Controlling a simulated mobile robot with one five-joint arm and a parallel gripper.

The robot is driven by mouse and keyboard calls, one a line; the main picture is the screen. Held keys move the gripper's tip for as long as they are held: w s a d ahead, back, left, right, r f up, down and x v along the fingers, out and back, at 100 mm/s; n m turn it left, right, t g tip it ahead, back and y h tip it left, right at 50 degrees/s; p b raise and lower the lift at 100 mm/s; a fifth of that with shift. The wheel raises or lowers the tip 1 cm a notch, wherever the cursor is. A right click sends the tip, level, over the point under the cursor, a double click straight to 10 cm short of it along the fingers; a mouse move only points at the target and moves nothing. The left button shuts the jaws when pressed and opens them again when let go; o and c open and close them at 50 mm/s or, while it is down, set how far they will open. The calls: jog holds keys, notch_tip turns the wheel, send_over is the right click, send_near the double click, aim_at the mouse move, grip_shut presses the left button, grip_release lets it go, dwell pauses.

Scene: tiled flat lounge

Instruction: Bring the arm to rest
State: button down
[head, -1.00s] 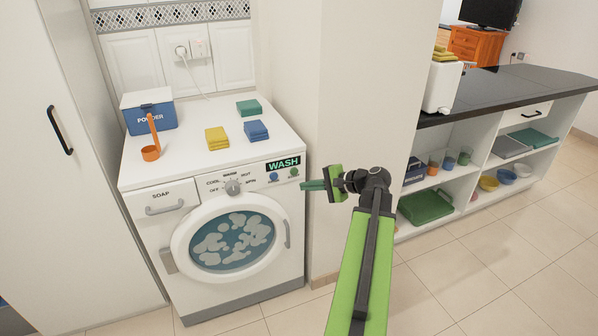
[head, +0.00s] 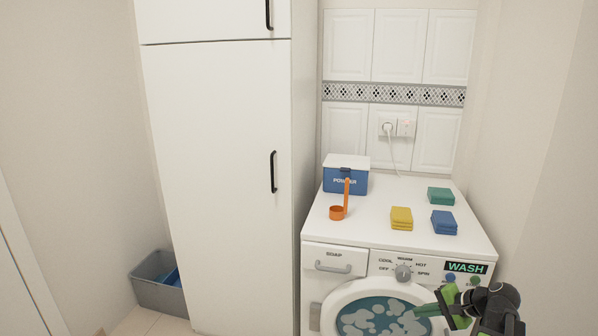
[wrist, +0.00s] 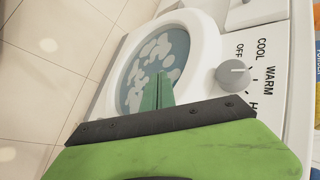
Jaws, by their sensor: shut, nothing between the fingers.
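My gripper (head: 432,311) is at the lower right of the head view, in front of the washing machine (head: 315,258). Its green fingers are together and hold nothing. In the wrist view my gripper (wrist: 159,90) points toward the round door, with the dial (wrist: 233,74) to its right. The display reads WASH, and suds show behind the door glass (head: 375,318). Whether the fingers touch the machine cannot be told. Part of my arm is cut off by the lower right edge.
On the machine stand a blue powder box (head: 345,178), an orange scoop (head: 338,212), and yellow (head: 401,218), blue (head: 444,223) and green (head: 440,195) folded cloths. A tall white cabinet (head: 220,180) stands left, with a grey bin (head: 158,296) beside it. A wall closes the right side.

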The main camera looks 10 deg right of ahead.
jog(key=s+a+f+n+g+h, duration=0.1)
jog(key=a+f+n+g+h, duration=0.2)
jog(key=a, duration=0.6)
jog(key=a+f+n+g, duration=0.2)
jog(key=a+n, duration=0.3)
jog(key=a, duration=0.5)
jog(key=s+a+f+n+g+h, duration=0.1)
jog(key=a+f+n+g+h, duration=0.2)
jog(key=a, duration=0.6)
notch_tip(320, 180, up, 24)
jog(key=a+n+p, duration=0.1)
jog(key=p, duration=2.2)
jog(key=shift+n+p, duration=0.4)
jog(key=shift+r, duration=0.1)
